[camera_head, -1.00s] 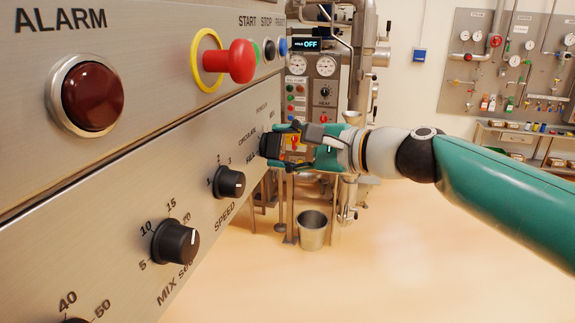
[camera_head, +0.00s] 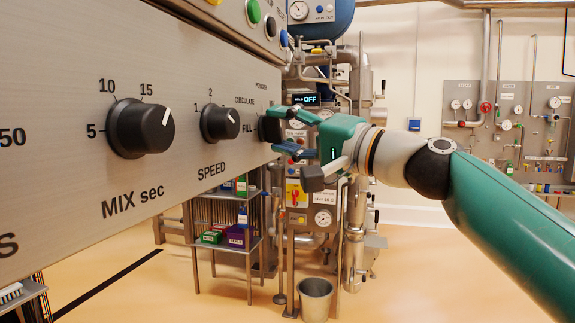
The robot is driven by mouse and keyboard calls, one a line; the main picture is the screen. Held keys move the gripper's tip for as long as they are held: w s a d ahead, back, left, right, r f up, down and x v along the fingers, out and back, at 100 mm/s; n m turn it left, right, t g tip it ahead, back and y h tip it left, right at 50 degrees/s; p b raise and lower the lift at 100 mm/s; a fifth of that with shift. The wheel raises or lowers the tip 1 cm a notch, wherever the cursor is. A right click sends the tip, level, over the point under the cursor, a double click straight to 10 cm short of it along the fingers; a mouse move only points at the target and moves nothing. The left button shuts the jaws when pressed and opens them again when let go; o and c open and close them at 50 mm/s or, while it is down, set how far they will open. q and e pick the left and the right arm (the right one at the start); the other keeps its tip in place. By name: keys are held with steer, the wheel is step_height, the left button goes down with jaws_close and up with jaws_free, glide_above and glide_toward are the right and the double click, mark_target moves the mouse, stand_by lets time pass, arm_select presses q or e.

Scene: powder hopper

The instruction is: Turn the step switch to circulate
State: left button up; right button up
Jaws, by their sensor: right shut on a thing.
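The step switch (camera_head: 267,129) is a black knob at the right end of the steel panel (camera_head: 60,150), beside the labels FILL, CIRCULATE and POWDER. My right gripper (camera_head: 284,132) comes in from the right and is shut on this knob. Its fingers cover much of the knob, so I cannot tell which label its pointer faces. My left gripper is not in the view.
The SPEED knob (camera_head: 220,122) and the MIX sec knob (camera_head: 140,128) sit left of the switch on the same panel. A shelf with bins (camera_head: 235,236) and a metal bucket (camera_head: 315,298) stand below. The floor at the lower right is open.

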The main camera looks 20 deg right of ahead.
steer(key=n+b, duration=0.1)
steer(key=f+n+y+b, duration=0.1)
steer(key=n+b, duration=0.1)
steer(key=shift+w+a+f, duration=0.2)
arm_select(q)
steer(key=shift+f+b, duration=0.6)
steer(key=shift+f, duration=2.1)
arm_select(e)
steer(key=shift+r+n+y, duration=0.15)
steer(key=shift+n+y, duration=0.35)
steer(key=shift+n, duration=0.5)
steer(key=o, duration=1.2)
steer(key=shift+d+r, duration=0.1)
steer(key=shift+r, duration=0.05)
steer(key=shift+c, duration=0.2)
steer(key=shift+s+r, duration=0.1)
steer(key=shift+s+d, duration=0.1)
steer(key=shift+d, duration=0.05)
